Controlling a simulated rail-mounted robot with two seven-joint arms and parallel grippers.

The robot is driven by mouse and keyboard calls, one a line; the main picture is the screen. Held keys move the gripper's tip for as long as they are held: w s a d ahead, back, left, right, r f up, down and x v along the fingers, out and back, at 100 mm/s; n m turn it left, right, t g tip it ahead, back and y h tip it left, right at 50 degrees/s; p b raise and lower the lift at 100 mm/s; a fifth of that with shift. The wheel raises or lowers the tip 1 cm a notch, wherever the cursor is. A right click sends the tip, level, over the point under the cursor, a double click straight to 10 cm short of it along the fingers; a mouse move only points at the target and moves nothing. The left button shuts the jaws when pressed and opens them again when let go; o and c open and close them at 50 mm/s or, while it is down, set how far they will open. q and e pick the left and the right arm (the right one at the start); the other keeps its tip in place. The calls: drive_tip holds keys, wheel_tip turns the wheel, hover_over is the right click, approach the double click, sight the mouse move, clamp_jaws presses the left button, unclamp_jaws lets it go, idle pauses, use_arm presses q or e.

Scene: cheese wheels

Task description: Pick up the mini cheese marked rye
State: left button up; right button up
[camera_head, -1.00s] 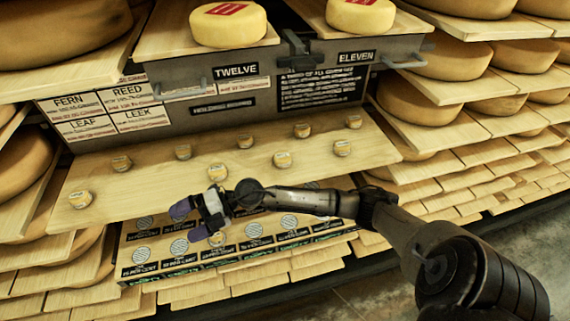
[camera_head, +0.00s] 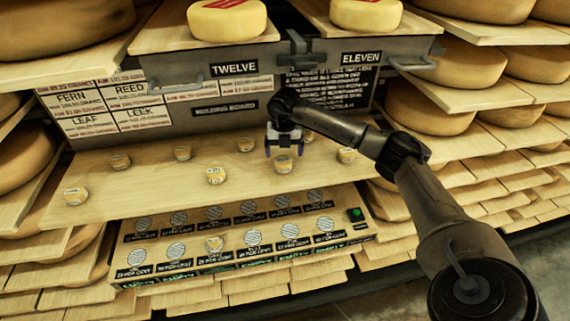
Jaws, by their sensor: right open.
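Several small yellow mini cheeses with pale labels stand on the wooden shelf (camera_head: 150,192); their labels are too small to read, so I cannot tell which is marked rye. My right gripper (camera_head: 284,148) is open and points down, its purple-tipped fingers spread just above or behind the front-row mini cheese (camera_head: 283,164). I cannot tell whether the fingers touch it. Other mini cheeses are the front-middle one (camera_head: 216,175), one to the right (camera_head: 347,155), and one partly hidden behind my gripper (camera_head: 308,136). My left gripper is not in view.
Below the shelf is a tray (camera_head: 128,262) with striped round spots and labels; one mini cheese (camera_head: 214,243) sits on it. Behind stands a grey cabinet (camera_head: 215,120) with name cards and handles. Large cheese wheels on racks (camera_head: 430,108) flank both sides.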

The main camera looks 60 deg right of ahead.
sight(283, 160)
drive_tip(key=shift+a+f+p, duration=0.1)
drive_tip(key=shift+f+p, duration=0.25)
drive_tip(key=shift+f, duration=0.5)
wheel_tip(283, 160, down, 3)
drive_tip(key=shift+w+f+p, duration=0.1)
drive_tip(key=shift+p, duration=0.45)
drive_tip(key=shift+f, duration=0.55)
drive_tip(key=c, duration=1)
drive_tip(key=shift+r, duration=0.1)
